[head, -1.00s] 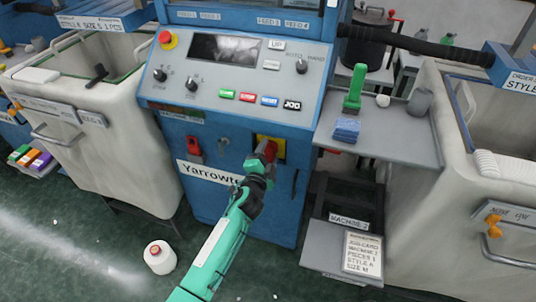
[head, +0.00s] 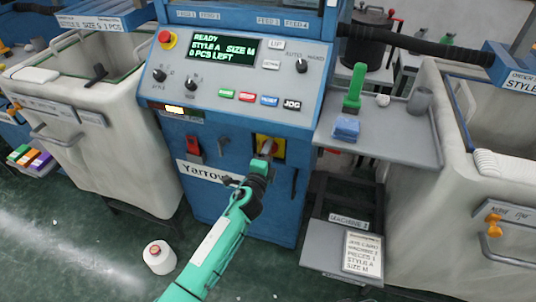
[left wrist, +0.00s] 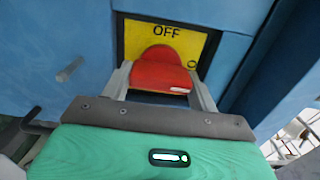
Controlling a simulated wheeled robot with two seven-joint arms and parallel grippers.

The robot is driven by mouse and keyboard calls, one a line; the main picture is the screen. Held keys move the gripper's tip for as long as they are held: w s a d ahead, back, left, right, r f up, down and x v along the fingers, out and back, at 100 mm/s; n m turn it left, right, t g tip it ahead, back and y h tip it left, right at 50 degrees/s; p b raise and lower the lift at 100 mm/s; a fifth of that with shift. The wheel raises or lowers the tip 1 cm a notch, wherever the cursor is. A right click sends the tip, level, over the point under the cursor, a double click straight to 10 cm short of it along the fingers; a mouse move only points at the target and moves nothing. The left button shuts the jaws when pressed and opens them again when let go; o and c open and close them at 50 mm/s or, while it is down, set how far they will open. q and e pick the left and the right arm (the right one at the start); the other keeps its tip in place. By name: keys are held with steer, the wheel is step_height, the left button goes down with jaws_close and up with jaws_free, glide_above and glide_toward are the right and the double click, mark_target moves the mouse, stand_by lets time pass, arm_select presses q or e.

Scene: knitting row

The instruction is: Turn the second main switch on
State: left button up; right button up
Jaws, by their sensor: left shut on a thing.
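The main switch is a red rotary knob (left wrist: 160,72) on a yellow plate (left wrist: 205,45) marked OFF at its top. In the head view the yellow plate (head: 278,148) sits low on the blue machine front, right of the Yarrow nameplate. My left gripper (left wrist: 160,88) is shut on the red knob, one finger on each side; in the head view it (head: 263,162) hides much of it. The display (head: 222,47) above is lit and reads READY, STYLE A, SIZE M, PCS LEFT. A small pale lamp (head: 174,110) glows on the panel's lower left. My right gripper is out of view.
A second red switch (head: 193,146) sits left of the yellow plate. A grey side shelf (head: 395,140) with a green tool stands to the right. Pale bins flank the machine. A yarn cone (head: 159,257) stands on the floor.

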arm_select(q)
steer(key=o, duration=0.7)
steer(key=shift+s, duration=0.1)
steer(key=shift+s+a, duration=0.15)
steer(key=shift+s, duration=0.15)
steer(key=v, duration=1.3)
steer(key=shift+p, duration=0.3)
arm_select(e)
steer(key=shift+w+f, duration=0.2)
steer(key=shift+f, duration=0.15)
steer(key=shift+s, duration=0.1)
